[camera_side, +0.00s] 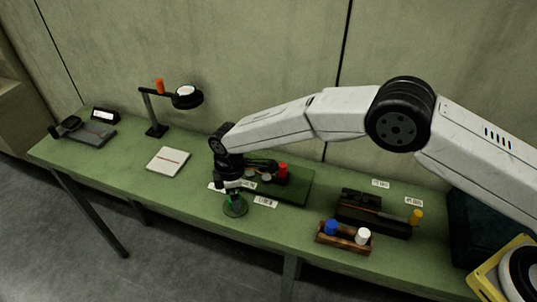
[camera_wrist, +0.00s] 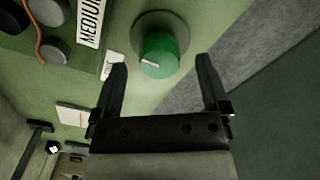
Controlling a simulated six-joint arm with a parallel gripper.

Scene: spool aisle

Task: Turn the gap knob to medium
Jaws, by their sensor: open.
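The gap knob is a green round knob with a white pointer mark on a darker green round base. It shows in the wrist view (camera_wrist: 160,52) just beyond my open fingers, roughly between their lines, and in the side view (camera_side: 235,205) at the table's front edge. My gripper (camera_side: 232,186) is above the knob in the side view. In the wrist view my gripper (camera_wrist: 163,88) is open with nothing between its two black fingers. A white label reading MEDIUM (camera_wrist: 91,22) lies left of the knob. Another label (camera_wrist: 113,65) is partly hidden by the left finger.
A dark green board (camera_side: 290,190) with a red knob (camera_side: 282,170) lies behind my gripper. A wooden holder (camera_side: 343,242) with blue and white pegs stands to the right. A desk lamp (camera_side: 186,97) and a white pad (camera_side: 168,161) are to the left. Bare tabletop lies between.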

